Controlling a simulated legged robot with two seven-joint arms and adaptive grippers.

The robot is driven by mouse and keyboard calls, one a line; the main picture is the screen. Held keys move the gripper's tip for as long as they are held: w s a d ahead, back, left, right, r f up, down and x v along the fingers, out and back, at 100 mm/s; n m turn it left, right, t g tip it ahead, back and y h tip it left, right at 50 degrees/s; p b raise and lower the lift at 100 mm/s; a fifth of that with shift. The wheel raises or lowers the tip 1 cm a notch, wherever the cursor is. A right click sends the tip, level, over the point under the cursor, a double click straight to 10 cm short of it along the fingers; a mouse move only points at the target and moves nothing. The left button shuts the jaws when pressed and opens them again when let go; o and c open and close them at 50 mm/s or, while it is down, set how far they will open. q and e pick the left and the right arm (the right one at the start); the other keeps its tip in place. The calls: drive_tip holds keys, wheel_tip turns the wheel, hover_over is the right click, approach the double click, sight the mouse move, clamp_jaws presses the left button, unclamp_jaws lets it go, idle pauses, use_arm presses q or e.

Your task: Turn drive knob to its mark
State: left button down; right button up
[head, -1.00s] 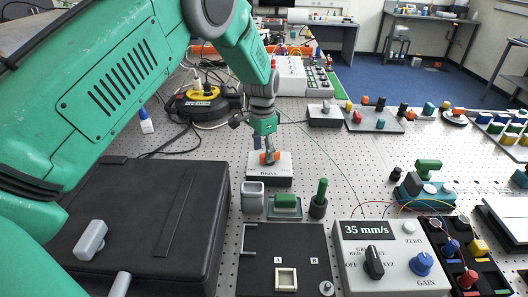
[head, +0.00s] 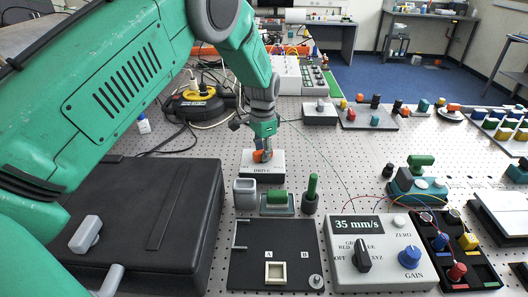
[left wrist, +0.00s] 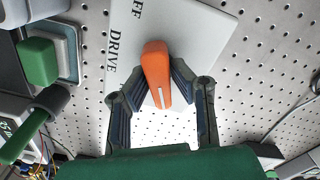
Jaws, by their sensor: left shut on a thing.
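The drive box (head: 262,172) is a small white box labelled DRIVE, standing on the perforated table in the head view. It also shows in the left wrist view (left wrist: 205,45). The orange drive knob (left wrist: 157,72) sits on its top face and has a pale pointer line. My left gripper (left wrist: 158,85) is shut on the knob, with one dark finger on each side. In the head view the left gripper (head: 262,152) reaches down onto the box and partly covers the knob. The mark for the knob cannot be made out. My right gripper is not in view.
A grey open container (head: 245,193), a green block in a tray (head: 277,208) and a green-handled peg (head: 311,193) stand in front of the box. A control unit reading 35 mm/s (head: 375,265) is nearer. A black case (head: 140,220) lies left.

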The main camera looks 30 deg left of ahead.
use_arm(q)
drive_tip(key=shift+d, duration=0.15)
drive_tip(key=shift+a, duration=0.3)
drive_tip(key=shift+d, duration=0.2)
drive_tip(key=shift+n, duration=0.4)
